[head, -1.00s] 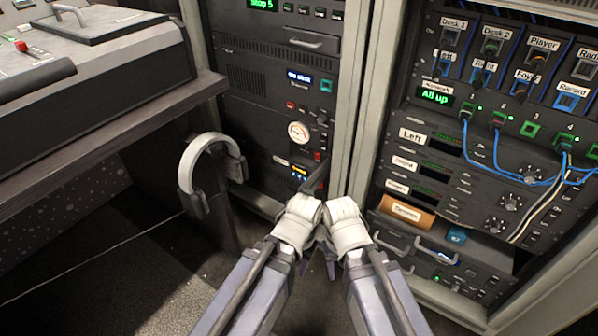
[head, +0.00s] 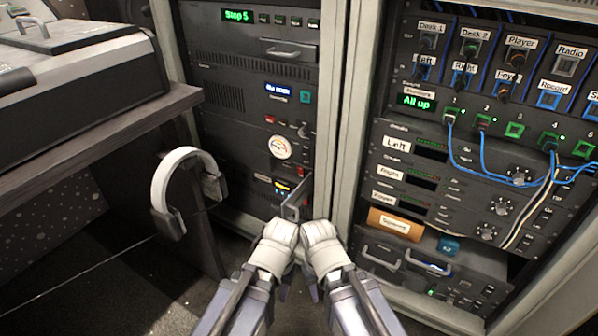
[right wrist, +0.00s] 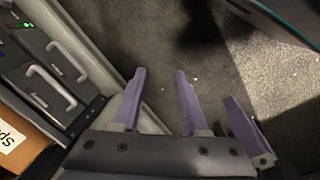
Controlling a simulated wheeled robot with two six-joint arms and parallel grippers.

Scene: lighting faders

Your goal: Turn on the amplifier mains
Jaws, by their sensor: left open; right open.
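No mains label is readable, so I cannot tell which control is the amplifier mains. In the head view, the left rack has a round white dial (head: 279,147), a small red control (head: 301,171) and a yellow-lit display (head: 282,187). A dark flap or bracket (head: 296,198) sticks out below them. Amplifier-like units (head: 430,165) with level displays fill the right rack. My left gripper (head: 283,292) and right gripper (head: 312,290) hang low, side by side, in front of the racks, mostly hidden by my white wrists. The right wrist view shows my right gripper (right wrist: 158,95) open and empty above the floor.
White headphones (head: 165,190) hang by the desk (head: 80,135) at left. A pale rack post (head: 345,140) separates the racks. Blue cables (head: 480,165) loop across the right rack. Drawer handles (head: 385,257) protrude low at right. Dark floor (head: 130,285) is open at lower left.

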